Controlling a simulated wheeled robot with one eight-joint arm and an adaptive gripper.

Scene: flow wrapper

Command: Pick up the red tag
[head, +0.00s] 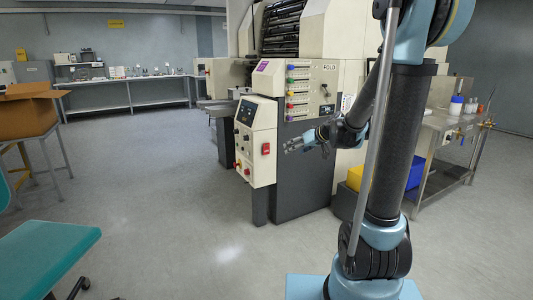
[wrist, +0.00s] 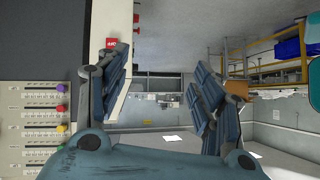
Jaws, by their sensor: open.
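A small red square with white marks (wrist: 111,43), which looks like the red tag, shows in the wrist view on a pale upright face, just beyond the left finger. In the head view a red square (head: 265,148) is on the side of the pale control box (head: 257,163), and appears to be the same thing. My gripper (head: 291,146) is just right of it in the head view, pointing left. In the wrist view my gripper (wrist: 155,68) has its two fingers wide apart with nothing between them. The gap from fingertips to tag cannot be judged exactly.
The machine's dark lower body (head: 302,165) stands behind my gripper, with a column of coloured knobs (head: 290,92) above. A metal side table (head: 450,125) and a blue bin (head: 414,172) are at right. A teal chair (head: 40,250) is at front left. The middle floor is clear.

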